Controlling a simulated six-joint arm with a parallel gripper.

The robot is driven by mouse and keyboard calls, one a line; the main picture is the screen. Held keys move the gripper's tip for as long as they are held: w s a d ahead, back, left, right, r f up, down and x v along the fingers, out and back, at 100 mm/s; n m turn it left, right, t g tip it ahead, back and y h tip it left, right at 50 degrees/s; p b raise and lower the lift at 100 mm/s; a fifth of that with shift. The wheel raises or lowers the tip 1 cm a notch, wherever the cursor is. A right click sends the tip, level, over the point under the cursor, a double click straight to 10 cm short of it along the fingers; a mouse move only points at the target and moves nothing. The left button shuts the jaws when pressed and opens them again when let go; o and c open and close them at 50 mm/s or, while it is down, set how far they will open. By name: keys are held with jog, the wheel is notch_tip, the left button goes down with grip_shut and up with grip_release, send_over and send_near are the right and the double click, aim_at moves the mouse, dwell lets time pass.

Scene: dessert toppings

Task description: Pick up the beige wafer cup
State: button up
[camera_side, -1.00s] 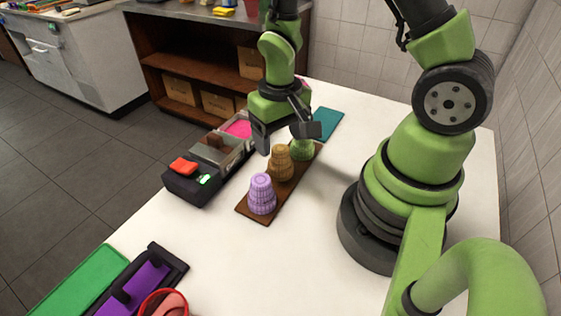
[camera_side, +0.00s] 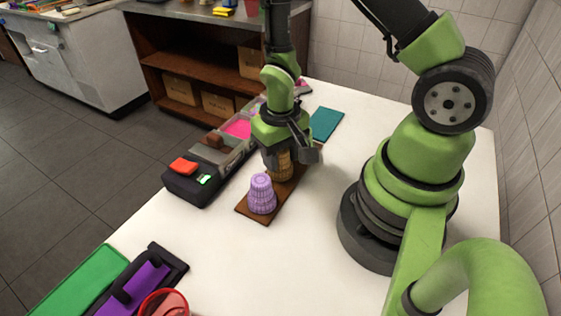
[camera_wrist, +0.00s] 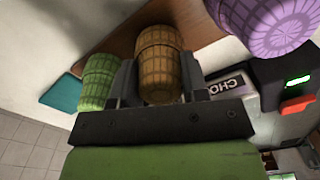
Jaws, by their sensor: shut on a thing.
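The beige wafer cup (camera_side: 281,168) is a tan-brown, grid-patterned stack on the brown board (camera_side: 249,211), in the middle of the row. My gripper (camera_side: 286,160) is down over it and shut on it, its fingers partly hiding the cup in the side view. In the wrist view the cup (camera_wrist: 160,62) sits between my two fingers (camera_wrist: 158,84), one on each side. Its lower end still appears to be at the board, but I cannot tell if it touches.
A purple cup stack (camera_side: 261,194) stands close in front on the board. A green cup stack (camera_wrist: 97,82) is close on the other side, hidden in the side view. A black topping station (camera_side: 186,182) lies left of the board. White table is free toward the front.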

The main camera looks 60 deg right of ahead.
dwell(0.4)
notch_tip(320, 180, up, 9)
jog(key=shift+w+r, duration=0.15)
jog(key=shift+r, duration=0.05)
jog(key=w+d, duration=0.5)
jog(key=w, duration=0.8)
jog(key=shift+d+f, duration=0.15)
jog(key=shift+f, duration=2.85)
jog(key=shift+f, duration=0.45)
jog(key=shift+f, duration=0.65)
jog(key=shift+r, duration=0.1)
jog(key=shift+r, duration=1.9)
